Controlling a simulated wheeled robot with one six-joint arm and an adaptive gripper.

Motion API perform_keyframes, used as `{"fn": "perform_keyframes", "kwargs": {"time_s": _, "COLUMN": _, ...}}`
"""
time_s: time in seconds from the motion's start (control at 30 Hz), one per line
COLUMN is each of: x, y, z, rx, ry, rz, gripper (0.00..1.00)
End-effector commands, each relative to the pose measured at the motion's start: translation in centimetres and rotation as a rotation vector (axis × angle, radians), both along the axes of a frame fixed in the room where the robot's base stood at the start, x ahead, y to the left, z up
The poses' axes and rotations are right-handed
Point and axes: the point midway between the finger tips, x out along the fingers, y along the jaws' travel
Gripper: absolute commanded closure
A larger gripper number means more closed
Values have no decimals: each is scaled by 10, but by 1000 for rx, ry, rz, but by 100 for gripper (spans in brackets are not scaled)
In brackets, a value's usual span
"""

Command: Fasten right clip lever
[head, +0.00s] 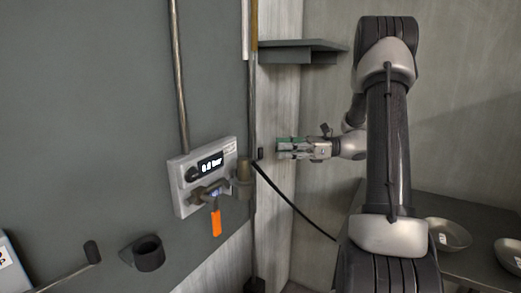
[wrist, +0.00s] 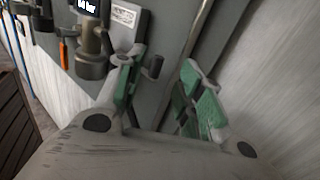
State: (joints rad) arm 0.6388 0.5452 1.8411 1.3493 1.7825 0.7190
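A small black lever knob (head: 259,153), which looks like the right clip lever, stands at the right edge of the grey panel, just right of the pressure unit. In the wrist view the black knob (wrist: 154,66) shows between my two green-padded fingers, closer to the left one. My gripper (head: 281,148) is right of the knob in the head view, at nearly the same height, with a small gap. In the wrist view my gripper (wrist: 160,88) is open, and nothing is held. The clip's base is partly hidden by the left finger.
The pressure unit (head: 178,190) has a display, fittings and an orange-handled valve (head: 216,222). A black cable (head: 290,205) runs below my gripper. A grey shelf (head: 300,46) is above it. Metal bowls (head: 449,244) stand right.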

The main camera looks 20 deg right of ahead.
Motion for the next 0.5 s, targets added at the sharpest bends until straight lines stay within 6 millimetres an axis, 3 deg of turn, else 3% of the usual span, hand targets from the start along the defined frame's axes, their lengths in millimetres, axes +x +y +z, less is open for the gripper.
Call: {"fn": "perform_keyframes", "kwargs": {"time_s": 0.5, "x": 22, "y": 68, "z": 0, "rx": 0, "ry": 15, "rz": 3, "gripper": 63}}
